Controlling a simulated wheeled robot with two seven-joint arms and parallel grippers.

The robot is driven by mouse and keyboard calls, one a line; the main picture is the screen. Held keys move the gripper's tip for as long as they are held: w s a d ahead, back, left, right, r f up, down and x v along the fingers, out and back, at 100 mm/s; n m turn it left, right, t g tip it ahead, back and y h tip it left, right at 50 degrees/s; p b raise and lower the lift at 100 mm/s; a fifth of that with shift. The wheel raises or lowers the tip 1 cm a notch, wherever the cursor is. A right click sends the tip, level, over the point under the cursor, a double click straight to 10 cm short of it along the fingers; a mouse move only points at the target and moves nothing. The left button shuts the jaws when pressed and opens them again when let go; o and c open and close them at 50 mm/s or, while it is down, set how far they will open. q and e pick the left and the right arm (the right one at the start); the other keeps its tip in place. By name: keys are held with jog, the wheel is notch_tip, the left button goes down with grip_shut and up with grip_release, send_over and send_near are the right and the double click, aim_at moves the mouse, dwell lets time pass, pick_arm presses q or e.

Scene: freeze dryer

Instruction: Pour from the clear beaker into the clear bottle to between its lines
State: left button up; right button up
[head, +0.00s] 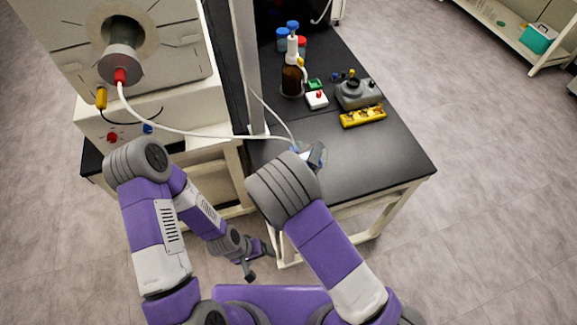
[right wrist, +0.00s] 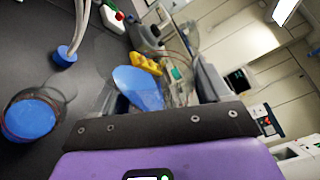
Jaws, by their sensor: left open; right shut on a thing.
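My right gripper (right wrist: 160,95) is shut on the clear beaker, which holds blue liquid (right wrist: 139,87) and shows in front of the palm in the right wrist view. That view is rolled, so the beaker's exact tilt is hard to tell. A clear round vessel with blue in it (right wrist: 32,118), seemingly the bottle, stands on the black table at the left of that view, apart from the beaker. Its lines cannot be read. In the head view my right gripper (head: 313,156) is over the table's near part, mostly behind my arm. My left gripper (head: 258,264) is open and empty, low beside the table.
A white hose (head: 200,135) runs from the freeze dryer (head: 160,70) to the table; its blue end (right wrist: 63,57) is near the bottle. A brown bottle (head: 292,80), a yellow rack (head: 363,116) and a grey device (head: 358,93) stand farther back. The table's front right (head: 385,165) is clear.

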jog(key=shift+a+f+n+b, duration=0.1)
jog(key=shift+f+n+b, duration=0.05)
jog(key=shift+n+b, duration=0.3)
dwell(1.0)
jog(key=shift+r+n+t+p, duration=0.2)
jog(key=shift+n+t+p, duration=0.1)
jog(key=shift+n+p, duration=0.1)
dwell(0.9)
